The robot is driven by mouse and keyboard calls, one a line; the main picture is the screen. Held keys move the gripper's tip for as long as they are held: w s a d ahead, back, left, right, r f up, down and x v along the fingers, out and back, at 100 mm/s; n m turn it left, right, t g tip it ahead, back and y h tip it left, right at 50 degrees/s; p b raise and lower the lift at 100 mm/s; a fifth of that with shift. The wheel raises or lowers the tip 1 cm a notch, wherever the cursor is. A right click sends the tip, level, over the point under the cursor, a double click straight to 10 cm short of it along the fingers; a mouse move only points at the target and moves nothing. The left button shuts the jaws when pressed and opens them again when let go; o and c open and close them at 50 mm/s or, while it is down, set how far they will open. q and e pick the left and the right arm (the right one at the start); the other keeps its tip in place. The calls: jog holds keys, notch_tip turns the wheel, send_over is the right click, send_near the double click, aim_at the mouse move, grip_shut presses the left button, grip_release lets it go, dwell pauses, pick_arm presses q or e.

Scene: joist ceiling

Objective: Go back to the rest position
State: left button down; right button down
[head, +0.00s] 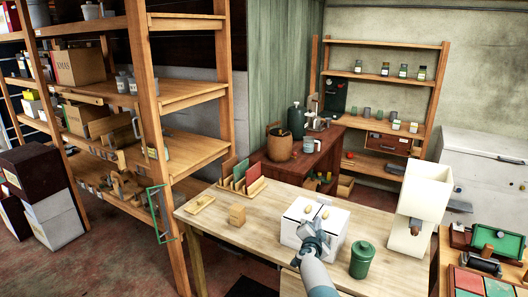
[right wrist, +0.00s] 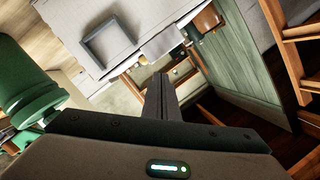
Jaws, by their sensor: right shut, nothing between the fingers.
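My right gripper (head: 316,240) reaches in from the bottom of the head view, in front of the white box (head: 290,232) on the wooden table. Its fingers are together and empty; they also show in the right wrist view (right wrist: 160,92). Two small tan pieces show on top of the box. In the head view the gripper overlaps the box's front; I cannot tell whether they touch. A green canister (head: 362,260) stands on the table to the right of the gripper, and it fills the left of the wrist view (right wrist: 25,85). My left gripper is not in view.
A tall white appliance (head: 420,200) stands at the table's right end. A card rack (head: 242,178), a small wooden block (head: 237,214) and a flat wooden tray (head: 200,204) lie to the left. Wooden shelving (head: 150,100) rises at the left. The table's front left is clear.

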jog(key=s+a+f+n+g+y, duration=0.25)
jog(key=s+f+n, duration=0.2)
jog(key=s, duration=0.65)
jog(key=s+a+f+n+g+y, duration=0.1)
jog(key=s+f+n+y, duration=0.4)
jog(key=s, duration=0.6)
jog(key=s+a+f+n+g+y, duration=0.15)
jog(key=s+f+n, duration=0.35)
jog(key=s, duration=0.6)
jog(key=s+d+r+g+h, duration=0.1)
jog(key=s+r+g+h, duration=0.15)
jog(key=s, duration=1.55)
jog(key=s+d+r+g+h, duration=0.1)
jog(key=s+g, duration=0.3)
jog(key=s, duration=1.3)
notch_tip(320, 180, down, 33)
jog(key=s+g+b, duration=0.1)
jog(key=g+b, duration=0.1)
jog(key=b, duration=0.3)
jog(key=s+d+f+b, duration=0.2)
jog(key=s+f+b, duration=0.2)
jog(key=s+f, duration=1.4)
jog(key=shift+d+f+n+g, duration=0.35)
jog(key=shift+d+f+n, duration=0.1)
jog(key=shift+f, duration=1.25)
jog(key=shift+s, duration=0.1)
